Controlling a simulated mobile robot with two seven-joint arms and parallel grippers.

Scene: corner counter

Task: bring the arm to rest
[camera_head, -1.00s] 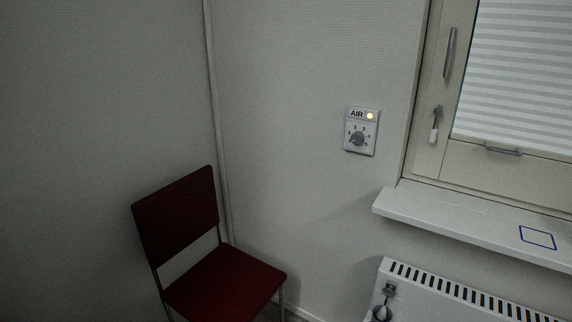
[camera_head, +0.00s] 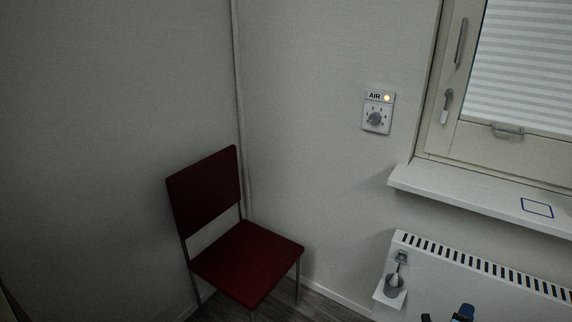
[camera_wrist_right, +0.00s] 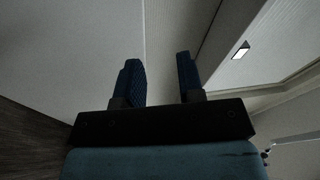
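My right gripper (camera_head: 446,314) just shows at the bottom edge of the head view, in front of the white radiator. Only its dark blue fingertips show there. In the right wrist view the right gripper (camera_wrist_right: 160,78) has its two blue fingers apart, with nothing between them. It is open and empty. Most of the right arm is hidden below the head view. My left gripper is in neither view.
A dark red chair (camera_head: 247,262) stands in the corner at the left. An AIR dial panel (camera_head: 378,112) with a lit lamp is on the wall. A window sill (camera_head: 460,200) juts out above the radiator (camera_head: 480,275).

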